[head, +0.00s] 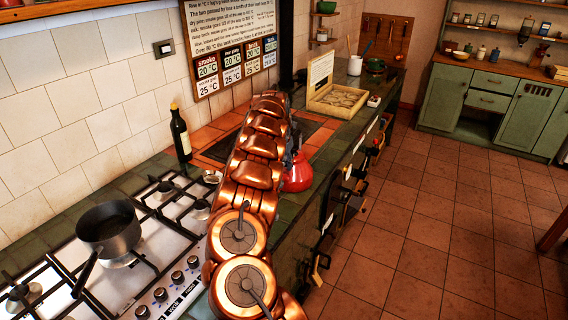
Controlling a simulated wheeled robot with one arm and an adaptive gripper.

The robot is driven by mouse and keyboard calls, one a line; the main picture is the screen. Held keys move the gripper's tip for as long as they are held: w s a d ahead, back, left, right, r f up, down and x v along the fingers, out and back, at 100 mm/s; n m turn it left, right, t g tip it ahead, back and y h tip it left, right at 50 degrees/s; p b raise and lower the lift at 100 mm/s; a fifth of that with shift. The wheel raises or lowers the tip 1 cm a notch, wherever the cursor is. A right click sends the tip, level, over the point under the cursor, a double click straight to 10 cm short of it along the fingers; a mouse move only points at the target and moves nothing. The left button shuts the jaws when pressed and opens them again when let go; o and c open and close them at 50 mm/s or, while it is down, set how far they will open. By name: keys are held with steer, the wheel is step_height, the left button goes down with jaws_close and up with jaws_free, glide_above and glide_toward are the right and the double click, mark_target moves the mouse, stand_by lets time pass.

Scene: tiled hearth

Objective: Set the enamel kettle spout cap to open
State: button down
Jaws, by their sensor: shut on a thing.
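The red enamel kettle (298,176) stands on the dark counter beside the tiled hearth top, partly hidden on its left by my copper-coloured arm. My gripper (292,146) shows only as a small dark shape at the kettle's upper left, just past the arm. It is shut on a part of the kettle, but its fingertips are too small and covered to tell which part. The spout cap cannot be made out, so I cannot tell its position.
A dark bottle (180,134) stands behind the gas hob, left of my arm. A black saucepan (108,230) sits on the hob (150,250). An open wooden box (338,98) lies beyond the kettle, with a white jug (355,65) farther back. The tiled floor (430,220) at right is clear.

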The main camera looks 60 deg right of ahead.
steer(key=c, duration=0.8)
jaws_free()
steer(key=shift+o, duration=0.2)
steer(key=shift+r, duration=0.1)
steer(key=v, duration=1.1)
steer(key=shift+a+r, duration=0.1)
steer(key=shift+r, duration=0.25)
steer(key=shift+r, duration=0.1)
